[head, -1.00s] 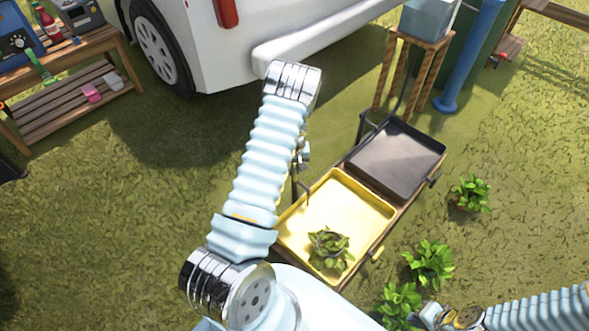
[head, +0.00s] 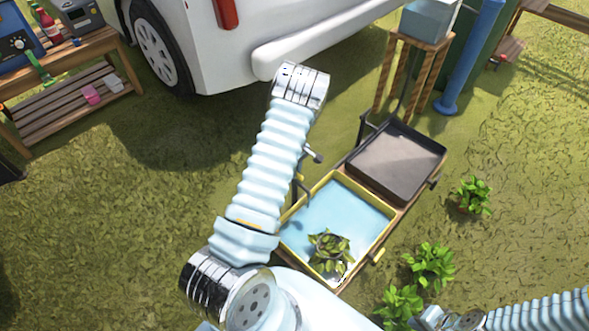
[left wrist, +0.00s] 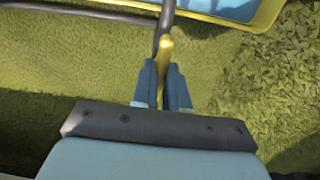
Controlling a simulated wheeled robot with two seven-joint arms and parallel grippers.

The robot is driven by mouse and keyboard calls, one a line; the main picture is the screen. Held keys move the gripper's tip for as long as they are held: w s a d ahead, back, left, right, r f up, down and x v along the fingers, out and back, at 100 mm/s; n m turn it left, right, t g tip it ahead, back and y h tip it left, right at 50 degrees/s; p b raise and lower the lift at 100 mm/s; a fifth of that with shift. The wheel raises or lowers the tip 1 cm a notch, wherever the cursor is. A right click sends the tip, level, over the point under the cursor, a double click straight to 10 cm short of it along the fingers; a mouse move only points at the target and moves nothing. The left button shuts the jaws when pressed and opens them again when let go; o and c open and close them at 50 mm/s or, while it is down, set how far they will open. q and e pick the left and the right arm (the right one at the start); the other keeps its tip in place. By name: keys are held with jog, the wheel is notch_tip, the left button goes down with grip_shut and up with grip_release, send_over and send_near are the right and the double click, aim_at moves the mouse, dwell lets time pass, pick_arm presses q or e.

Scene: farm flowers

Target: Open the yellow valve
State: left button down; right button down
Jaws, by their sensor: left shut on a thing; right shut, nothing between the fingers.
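The yellow valve handle (left wrist: 165,52) shows in the left wrist view, upright between the two blue fingers of my left gripper (left wrist: 162,82), which is shut on it. A dark pipe runs up behind the handle. In the head view a small yellow part of the valve (head: 299,178) shows beside the tap spout, just right of my left forearm, which hides most of the gripper. The yellow-rimmed basin (head: 338,179) has a light blue, water-like surface inside. My right forearm enters at the lower right of the head view; its gripper is out of view.
A potted plant (head: 329,249) stands in the basin. A dark empty basin (head: 385,170) adjoins it. Several plants are on the grass to the right. A white vehicle (head: 215,45) stands behind, a wooden bench (head: 75,110) at the left. Grass at the left is clear.

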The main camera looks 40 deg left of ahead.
dwell(0.5)
pick_arm(q)
jog(key=c, duration=1.1)
grip_release()
jog(key=shift+c, duration=0.2)
notch_tip(320, 180, up, 14)
jog(key=p, duration=0.1)
jog(key=shift+p, duration=0.3)
jog(key=shift+d+f, duration=0.1)
jog(key=shift+f, duration=0.1)
